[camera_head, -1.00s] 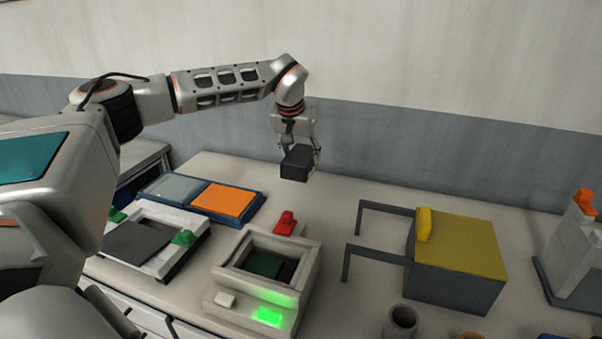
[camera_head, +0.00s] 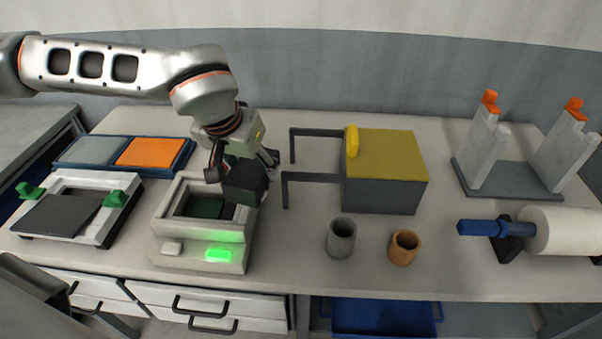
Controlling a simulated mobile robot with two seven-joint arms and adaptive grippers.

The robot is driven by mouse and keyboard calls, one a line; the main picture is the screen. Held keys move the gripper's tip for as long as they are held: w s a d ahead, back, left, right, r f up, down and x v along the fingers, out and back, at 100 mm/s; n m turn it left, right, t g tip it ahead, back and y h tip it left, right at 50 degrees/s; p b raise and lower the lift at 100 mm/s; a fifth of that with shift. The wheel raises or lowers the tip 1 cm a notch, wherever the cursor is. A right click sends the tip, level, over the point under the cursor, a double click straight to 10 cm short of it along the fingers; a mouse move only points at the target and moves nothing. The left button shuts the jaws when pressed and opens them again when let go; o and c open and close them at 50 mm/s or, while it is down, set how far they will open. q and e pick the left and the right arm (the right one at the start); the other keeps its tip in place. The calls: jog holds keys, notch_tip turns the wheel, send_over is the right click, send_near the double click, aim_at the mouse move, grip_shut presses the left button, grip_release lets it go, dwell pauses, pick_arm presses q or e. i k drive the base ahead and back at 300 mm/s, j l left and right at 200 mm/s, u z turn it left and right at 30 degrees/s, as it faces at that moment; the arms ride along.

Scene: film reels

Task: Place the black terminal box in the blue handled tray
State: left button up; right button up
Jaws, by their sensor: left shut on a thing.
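My left gripper (camera_head: 243,165) is shut on the black terminal box (camera_head: 245,184). It holds the box tilted, in front of the right rear part of the grey device with the green light. Whether the box touches that device cannot be told. The fingers partly cover the box's upper side. A blue tray (camera_head: 383,318) with upright handles at its sides shows below the table's front edge, at the bottom of the view. Its lower part is cut off by the frame. My right gripper is not in view.
The grey device (camera_head: 200,256) has a lit green panel. A yellow-topped block (camera_head: 385,155) with two dark bars stands right of the box. A grey cup (camera_head: 341,238) and an orange cup (camera_head: 404,247) stand near the front edge. A white roll (camera_head: 565,232) lies at right.

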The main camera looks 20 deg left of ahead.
aim_at(379, 307)
jog(key=k+l+u, duration=0.1)
jog(key=l, duration=0.35)
jog(key=k+l, duration=0.25)
jog(key=l, duration=0.2)
jog(key=k+l+u, duration=0.15)
jog(key=l, duration=0.3)
jog(key=k+l+u, duration=0.1)
jog(key=k+l, duration=0.15)
jog(key=l, duration=0.2)
jog(key=k+l, duration=0.2)
jog(key=l, duration=0.2)
jog(key=k+l+u, duration=0.15)
jog(key=l, duration=0.3)
jog(key=i+l, duration=0.1)
jog(key=i, duration=0.25)
